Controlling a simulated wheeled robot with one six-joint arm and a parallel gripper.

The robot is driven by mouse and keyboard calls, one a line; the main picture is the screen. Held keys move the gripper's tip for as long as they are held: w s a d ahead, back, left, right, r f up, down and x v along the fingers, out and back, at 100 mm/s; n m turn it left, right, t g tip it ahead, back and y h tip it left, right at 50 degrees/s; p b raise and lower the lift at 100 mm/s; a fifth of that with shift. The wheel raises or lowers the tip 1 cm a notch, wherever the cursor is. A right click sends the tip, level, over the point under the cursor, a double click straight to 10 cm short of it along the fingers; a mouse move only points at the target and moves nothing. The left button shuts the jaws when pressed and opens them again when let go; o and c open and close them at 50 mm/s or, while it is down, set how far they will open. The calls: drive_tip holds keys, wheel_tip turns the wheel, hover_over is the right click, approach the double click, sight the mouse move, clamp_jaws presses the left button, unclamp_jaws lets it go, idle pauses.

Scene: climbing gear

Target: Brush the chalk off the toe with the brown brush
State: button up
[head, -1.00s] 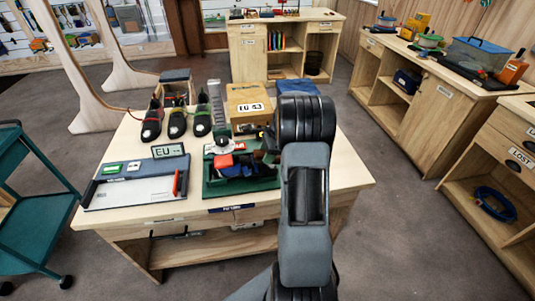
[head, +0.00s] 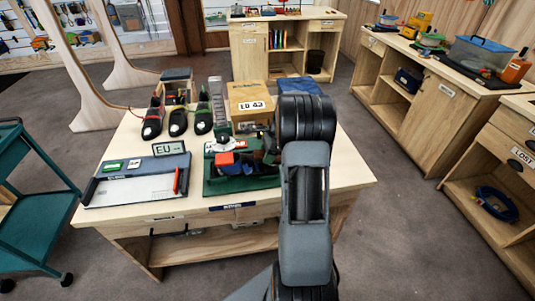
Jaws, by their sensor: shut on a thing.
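My gripper (head: 268,150) is mostly hidden behind my own arm and is low over the green tray (head: 213,188). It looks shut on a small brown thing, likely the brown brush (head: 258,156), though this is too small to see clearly. A dark blue and black item with a red part (head: 224,158), perhaps a shoe, lies in the tray beside the gripper. I cannot tell whether the brush touches it. Three dark climbing shoes (head: 177,121) stand in a row at the table's back left, with pale spots near some toes.
A blue-grey board with a clear sheet (head: 130,188) and an "EU" sign (head: 168,148) lie left of the tray. A wooden box (head: 247,97) labelled "EU 43" stands behind the tray. A blue cloth-like thing (head: 292,87) is beside it. The table's front right (head: 345,178) is bare.

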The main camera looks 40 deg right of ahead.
drive_tip(key=shift+a+f, duration=0.1)
drive_tip(key=shift+f, duration=0.1)
drive_tip(key=shift+s+d+f, duration=0.2)
drive_tip(key=shift+s+d, duration=0.1)
drive_tip(key=shift+d, duration=0.4)
drive_tip(key=shift+s+d+f, duration=0.2)
drive_tip(key=shift+s+d, duration=0.1)
drive_tip(key=shift+d, duration=0.4)
drive_tip(key=shift+s+d+f, duration=0.35)
drive_tip(key=shift+d+f, duration=0.05)
drive_tip(key=shift+d, duration=0.25)
drive_tip(key=shift+s+d+f, duration=0.3)
drive_tip(key=shift+d+f, duration=0.05)
drive_tip(key=shift+d, duration=0.25)
drive_tip(key=shift+a, duration=0.1)
drive_tip(key=shift+w+a+r+p, duration=0.25)
drive_tip(key=shift+w+a+p, duration=0.15)
drive_tip(key=shift+a, duration=0.3)
drive_tip(key=shift+w+a+r+p, duration=0.25)
drive_tip(key=shift+w+a, duration=0.1)
drive_tip(key=shift+a, duration=0.35)
drive_tip(key=shift+w+a+r+p, duration=0.3)
drive_tip(key=shift+a+p, duration=0.05)
drive_tip(key=shift+a, duration=0.25)
drive_tip(key=shift+w+a+r+p, duration=0.25)
drive_tip(key=shift+a+p, duration=0.05)
drive_tip(key=shift+a, duration=0.3)
